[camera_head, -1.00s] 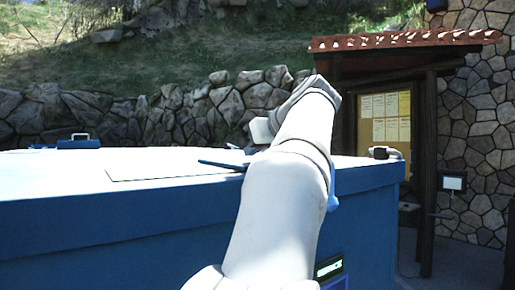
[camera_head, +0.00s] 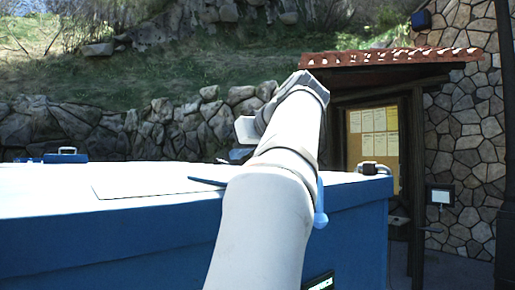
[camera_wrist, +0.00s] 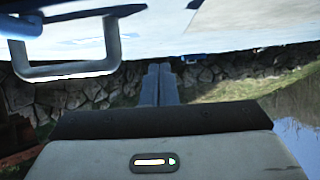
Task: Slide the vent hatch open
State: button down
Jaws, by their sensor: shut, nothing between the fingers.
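I cannot clearly make out a vent hatch. A thin pale flat panel (camera_head: 135,187) lies on the white top of the blue box (camera_head: 90,243), and part of a similar panel shows in the wrist view (camera_wrist: 245,18). A grey U-shaped handle (camera_head: 375,168) stands at the box's right end. In the wrist view a grey U-shaped handle (camera_wrist: 70,72) is large at the upper left. My gripper (camera_wrist: 160,70) is shut and empty, its two dark fingers together. It is apart from that handle, to its right. In the head view my arm mostly hides the gripper.
A small blue case (camera_head: 66,155) sits on the box's far left. A noticeboard (camera_head: 378,135) under a tiled roof (camera_head: 390,57) stands to the right, near a stone wall (camera_head: 465,130). A rocky bank (camera_head: 170,130) lies behind the box.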

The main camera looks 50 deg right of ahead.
jog(key=s+a+r, duration=0.1)
jog(key=s+a, duration=0.2)
jog(key=s, duration=0.7)
jog(key=shift+r, duration=0.35)
jog(key=shift+w+d, duration=0.1)
